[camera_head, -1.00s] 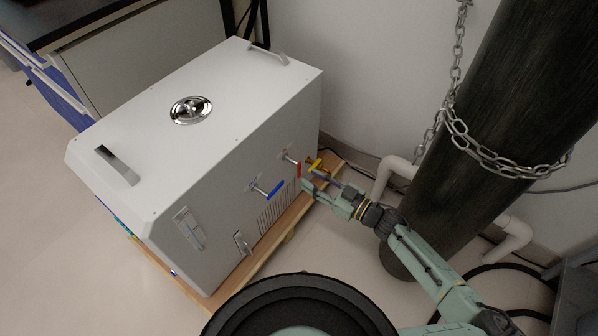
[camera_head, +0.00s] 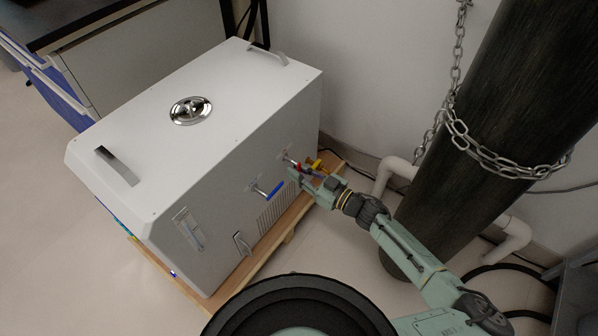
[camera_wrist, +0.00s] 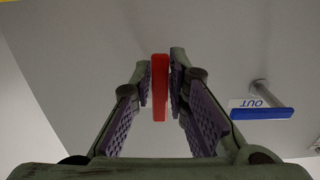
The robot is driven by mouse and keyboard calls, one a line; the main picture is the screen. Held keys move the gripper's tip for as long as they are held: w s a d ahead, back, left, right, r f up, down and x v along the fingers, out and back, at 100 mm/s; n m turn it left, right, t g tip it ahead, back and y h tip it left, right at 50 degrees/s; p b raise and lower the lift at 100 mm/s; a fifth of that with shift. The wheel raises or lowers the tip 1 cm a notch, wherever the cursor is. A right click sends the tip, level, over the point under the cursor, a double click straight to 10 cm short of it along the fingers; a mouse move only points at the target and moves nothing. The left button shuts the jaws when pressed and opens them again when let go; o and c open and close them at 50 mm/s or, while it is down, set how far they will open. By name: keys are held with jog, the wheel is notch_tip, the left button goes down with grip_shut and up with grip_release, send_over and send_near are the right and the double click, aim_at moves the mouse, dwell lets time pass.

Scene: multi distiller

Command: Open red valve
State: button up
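The red valve handle (camera_wrist: 160,88) stands upright in the wrist view, with its length between the two fingertips. It also shows in the head view (camera_head: 297,167), on the front side of the white machine and partly covered by my gripper. My gripper (camera_wrist: 161,80) is closed in around the handle, one purple-padded finger on each side. The tips look against its sides or almost so. In the head view my gripper (camera_head: 301,172) reaches the handle from the right. The valve stem behind it is mostly hidden.
A blue valve handle (camera_head: 268,191) sits left of the red one, with an "OUT" label (camera_wrist: 258,103) by it. The white machine (camera_head: 235,120) rests on a wooden base. A chained dark cylinder (camera_head: 500,90) stands right.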

grip_shut()
jog(key=shift+n, duration=0.3)
jog(key=shift+w+d+n+b, duration=0.15)
jog(key=shift+w+n+b, duration=0.05)
jog(key=shift+n, duration=0.4)
jog(key=shift+w+d+n+b, duration=0.1)
jog(key=shift+w+n+b, duration=0.1)
jog(key=shift+n, duration=0.4)
jog(key=n, duration=0.3)
jog(key=w+d+r+n+b, duration=0.1)
jog(key=n, duration=0.3)
jog(key=r+n+b, duration=0.1)
jog(key=n, duration=0.3)
jog(key=shift+w+d+r, duration=0.1)
jog(key=shift+w+d, duration=0.1)
jog(key=shift+w, duration=0.2)
jog(key=shift+r+n+b, duration=0.3)
jog(key=shift+r+n, duration=0.05)
jog(key=shift+n, duration=0.65)
jog(key=shift+r+n+b, duration=0.3)
jog(key=shift+n, duration=0.7)
